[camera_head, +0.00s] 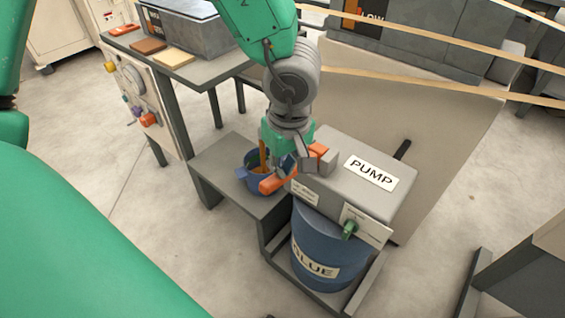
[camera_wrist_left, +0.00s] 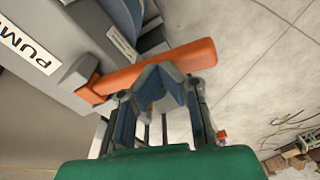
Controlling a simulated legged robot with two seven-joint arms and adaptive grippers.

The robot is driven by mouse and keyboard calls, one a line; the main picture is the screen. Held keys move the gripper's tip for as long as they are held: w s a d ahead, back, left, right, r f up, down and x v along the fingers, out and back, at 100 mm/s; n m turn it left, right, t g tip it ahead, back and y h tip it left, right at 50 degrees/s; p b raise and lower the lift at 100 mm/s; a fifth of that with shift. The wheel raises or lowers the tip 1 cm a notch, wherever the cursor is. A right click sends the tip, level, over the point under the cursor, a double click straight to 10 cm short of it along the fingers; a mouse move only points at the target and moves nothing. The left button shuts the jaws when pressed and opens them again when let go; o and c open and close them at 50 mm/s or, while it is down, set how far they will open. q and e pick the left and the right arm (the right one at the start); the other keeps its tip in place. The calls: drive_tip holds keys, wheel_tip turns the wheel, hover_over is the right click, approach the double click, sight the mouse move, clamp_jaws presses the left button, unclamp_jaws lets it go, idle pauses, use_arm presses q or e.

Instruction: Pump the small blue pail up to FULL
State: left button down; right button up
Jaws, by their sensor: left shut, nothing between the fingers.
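The small blue pail (camera_head: 254,184) stands on a low grey shelf beside the pump box (camera_head: 345,167). An amber strip runs down into it, and something amber shows inside. The fill level cannot be read, as my gripper partly covers the pail. The pump's orange lever (camera_head: 273,184) lies beside the box, and it also crosses the left wrist view (camera_wrist_left: 150,69). My left gripper (camera_head: 287,167) is shut with nothing held. In the left wrist view its fingertips (camera_wrist_left: 164,78) are at the lever, pressed against it or just short; I cannot tell which. My right gripper is out of view.
A blue glue drum (camera_head: 322,246) with a small green knob (camera_head: 349,229) above it stands below the pump box. A control panel (camera_head: 140,98) hangs on the bench at the left. Tan strips cross the upper right. Open floor lies left of the low shelf.

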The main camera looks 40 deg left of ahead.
sight(293, 177)
use_arm(q)
drive_tip(key=shift+f, duration=0.5)
drive_tip(key=d+p, duration=0.1)
drive_tip(key=s+d+r+p, duration=0.1)
drive_tip(key=d, duration=0.1)
drive_tip(key=shift+s, duration=0.1)
drive_tip(key=shift+a+r, duration=0.1)
